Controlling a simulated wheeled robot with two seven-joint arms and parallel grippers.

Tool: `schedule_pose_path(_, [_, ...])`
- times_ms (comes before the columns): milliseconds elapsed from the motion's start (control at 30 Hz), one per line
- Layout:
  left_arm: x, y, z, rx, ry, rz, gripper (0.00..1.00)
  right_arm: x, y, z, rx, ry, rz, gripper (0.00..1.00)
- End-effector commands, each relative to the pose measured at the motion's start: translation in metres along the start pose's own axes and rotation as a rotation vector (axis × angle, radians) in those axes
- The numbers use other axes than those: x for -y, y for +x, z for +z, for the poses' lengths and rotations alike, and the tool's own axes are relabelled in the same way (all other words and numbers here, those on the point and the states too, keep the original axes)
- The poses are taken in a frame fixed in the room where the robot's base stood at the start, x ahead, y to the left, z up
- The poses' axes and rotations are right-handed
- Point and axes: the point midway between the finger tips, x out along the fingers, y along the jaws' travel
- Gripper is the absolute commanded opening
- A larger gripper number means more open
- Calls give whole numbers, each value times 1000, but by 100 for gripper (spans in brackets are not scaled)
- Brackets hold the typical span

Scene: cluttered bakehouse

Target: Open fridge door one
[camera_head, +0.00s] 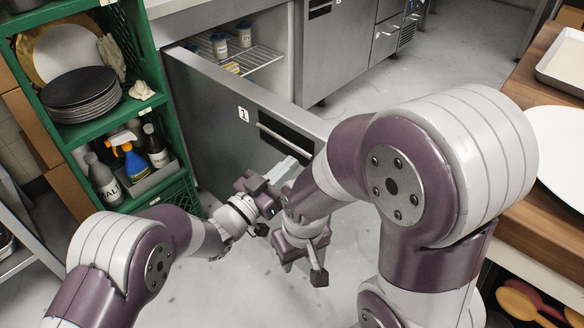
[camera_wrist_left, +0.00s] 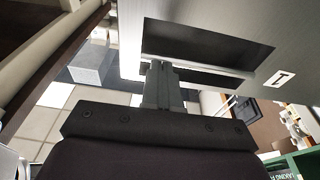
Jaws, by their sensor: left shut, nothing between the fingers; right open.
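Fridge door one (camera_head: 225,112) is a grey metal panel with a white label "1" (camera_head: 243,114). It stands swung open, away from the cabinet, and the inside shelf shows behind it. Its pale bar handle (camera_head: 285,139) lies over a dark recess, also seen in the left wrist view (camera_wrist_left: 215,71). My left gripper (camera_head: 292,165) is shut and empty. Its fingers (camera_wrist_left: 160,75) point at the recess near the handle bar; I cannot tell whether they touch it. My right gripper (camera_head: 302,270) is open and empty, low in front of the door and over the floor.
A green shelf unit (camera_head: 142,105) with plates and bottles stands close on the left. A wire shelf (camera_head: 255,57) with jars shows inside the fridge. A wooden counter (camera_head: 520,75) with a tray is on the right. Grey floor lies clear around the door's foot.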

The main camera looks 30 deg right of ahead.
Motion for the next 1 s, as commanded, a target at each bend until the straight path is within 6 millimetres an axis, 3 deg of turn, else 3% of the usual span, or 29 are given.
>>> schedule_pose_path(200, [0, 19, 1, 0, -1, -1, 0, 0, 9, 1, 0, 0, 0, 43])
schedule_pose_path(667, [0, 29, 4, 0, 6, -12, 0, 0, 13, 2, 0, 0, 0, 43])
schedule_pose_path(1000, [3, 118, 25, -4, 42, -164, 0, 0, 49, 6, 0, 0, 0, 43])
